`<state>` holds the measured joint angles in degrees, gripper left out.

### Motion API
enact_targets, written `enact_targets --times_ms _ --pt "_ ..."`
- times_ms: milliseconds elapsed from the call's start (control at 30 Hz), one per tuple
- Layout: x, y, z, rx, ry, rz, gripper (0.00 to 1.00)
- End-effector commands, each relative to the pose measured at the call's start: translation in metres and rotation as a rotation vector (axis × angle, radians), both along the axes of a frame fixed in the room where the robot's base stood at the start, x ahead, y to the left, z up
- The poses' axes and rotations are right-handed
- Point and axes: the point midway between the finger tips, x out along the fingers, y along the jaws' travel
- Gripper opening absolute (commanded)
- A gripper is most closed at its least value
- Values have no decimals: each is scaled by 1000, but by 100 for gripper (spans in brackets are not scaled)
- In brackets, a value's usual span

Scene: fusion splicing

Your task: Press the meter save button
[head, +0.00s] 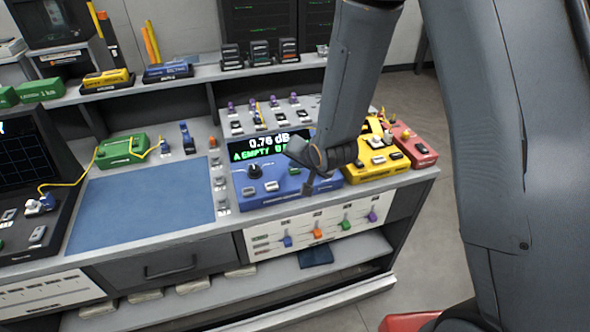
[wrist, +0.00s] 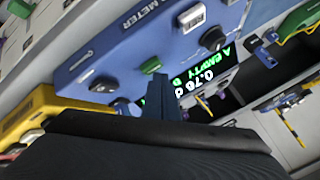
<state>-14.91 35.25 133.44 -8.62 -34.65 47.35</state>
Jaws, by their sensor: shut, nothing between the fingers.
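The blue meter (head: 285,200) sits on the bench with a lit display (head: 268,146) reading 0.76 dB and "A EMPTY". It has a black knob (head: 255,170) and small grey buttons (head: 271,186). In the wrist view the shut fingertips (wrist: 159,82) show in front of the blue meter panel (wrist: 110,55). I cannot read which button is save.
A yellow box (head: 375,163) and a red box (head: 413,145) stand right of the meter. A blue mat (head: 140,210) and a green device (head: 122,150) lie to the left. Coloured sliders (head: 318,232) are on the bench front below the meter.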

Motion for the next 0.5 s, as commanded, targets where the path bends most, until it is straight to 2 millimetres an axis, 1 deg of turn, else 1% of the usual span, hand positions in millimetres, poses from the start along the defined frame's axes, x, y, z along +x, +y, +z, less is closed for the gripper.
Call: enact_targets --times_ms 500 --pt "0 0 -6 -1 1 0 0"
